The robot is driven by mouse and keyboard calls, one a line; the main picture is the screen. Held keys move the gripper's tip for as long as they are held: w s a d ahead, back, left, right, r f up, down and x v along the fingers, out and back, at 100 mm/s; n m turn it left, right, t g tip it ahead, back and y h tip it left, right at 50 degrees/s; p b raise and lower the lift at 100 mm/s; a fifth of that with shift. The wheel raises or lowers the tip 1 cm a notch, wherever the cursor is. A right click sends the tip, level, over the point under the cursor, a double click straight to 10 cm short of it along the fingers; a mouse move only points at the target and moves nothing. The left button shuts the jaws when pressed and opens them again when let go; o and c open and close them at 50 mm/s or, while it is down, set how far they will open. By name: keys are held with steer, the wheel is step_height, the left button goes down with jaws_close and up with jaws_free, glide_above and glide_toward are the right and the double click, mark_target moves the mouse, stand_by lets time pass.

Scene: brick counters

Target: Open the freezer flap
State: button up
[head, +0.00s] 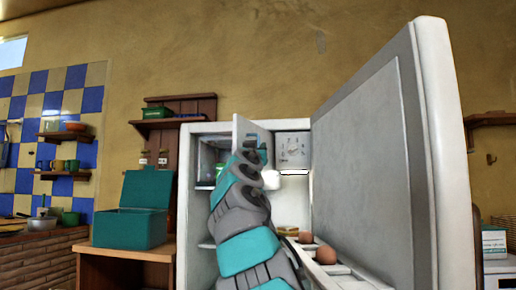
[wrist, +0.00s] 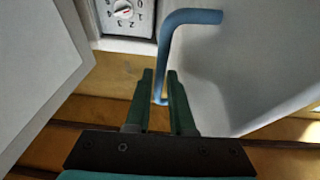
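The freezer flap (head: 252,130) stands swung partway out at the top of the fridge, with the freezer compartment (head: 207,160) showing to its left. In the wrist view the flap (wrist: 245,70) is the pale panel on the right, and it bears a bent blue handle (wrist: 190,17). My gripper (wrist: 160,75) has its two green fingers apart, one on each side of the handle's straight part. A narrow gap shows beside the handle, so the fingers do not look closed on it. In the head view my arm hides the gripper's tips and part of the flap.
The big fridge door (head: 370,150) stands wide open on the right. A dial panel (head: 292,150) is right of the flap. Eggs (head: 325,255) sit low in front of my arm's right side. A teal box (head: 130,215) stands on a wooden cabinet to the left.

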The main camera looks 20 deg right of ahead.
jaws_close()
stand_by(1.2)
